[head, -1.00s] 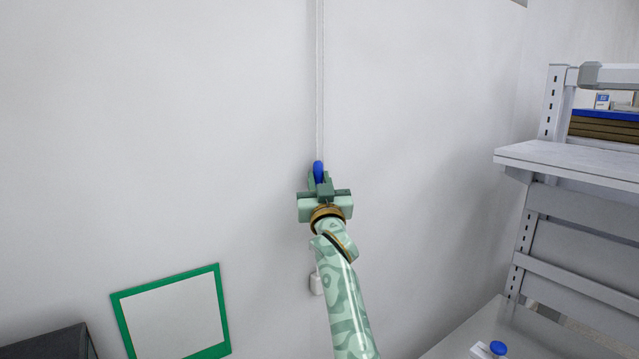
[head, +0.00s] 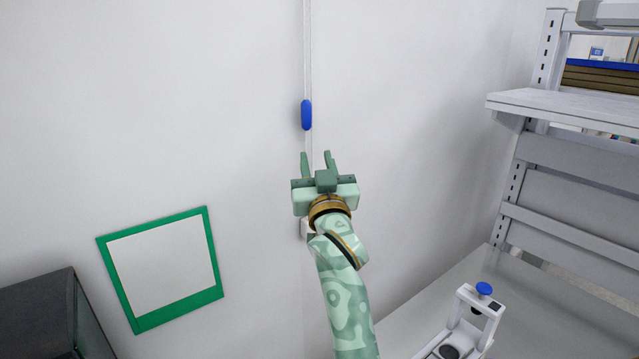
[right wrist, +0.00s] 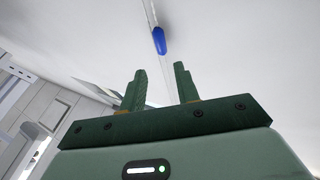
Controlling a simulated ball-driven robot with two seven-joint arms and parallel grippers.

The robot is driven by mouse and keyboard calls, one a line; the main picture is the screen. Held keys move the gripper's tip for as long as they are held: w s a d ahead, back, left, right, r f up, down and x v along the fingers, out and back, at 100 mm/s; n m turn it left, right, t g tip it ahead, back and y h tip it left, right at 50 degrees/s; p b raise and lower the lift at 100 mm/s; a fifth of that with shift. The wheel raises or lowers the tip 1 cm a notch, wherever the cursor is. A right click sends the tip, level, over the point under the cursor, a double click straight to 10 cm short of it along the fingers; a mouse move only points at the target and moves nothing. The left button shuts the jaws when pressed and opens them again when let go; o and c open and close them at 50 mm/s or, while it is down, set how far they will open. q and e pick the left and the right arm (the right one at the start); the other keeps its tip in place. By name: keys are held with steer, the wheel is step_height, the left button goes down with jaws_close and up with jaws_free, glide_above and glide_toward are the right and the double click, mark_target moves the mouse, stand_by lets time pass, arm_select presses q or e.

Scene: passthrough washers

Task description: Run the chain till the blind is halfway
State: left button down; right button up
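A pale chain (head: 307,60) hangs down the white wall, with a blue bead-like grip (head: 306,115) on it. My right gripper (head: 317,160) is open and empty below the blue grip, apart from it, its fingers pointing up. In the right wrist view the blue grip (right wrist: 159,41) lies beyond the open fingertips (right wrist: 160,75), and the chain runs down between the fingers. A small white holder (head: 304,228) on the wall is partly hidden behind my right gripper. The blind itself is not in view. My left gripper is not in view.
A grey shelf rack (head: 570,175) stands at the right. A white device with a blue knob (head: 484,289) sits on the counter (head: 410,310). The wall around the chain is clear.

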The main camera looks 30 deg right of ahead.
steer(key=v, duration=0.3)
steer(key=shift+r, duration=0.1)
stand_by(0.4)
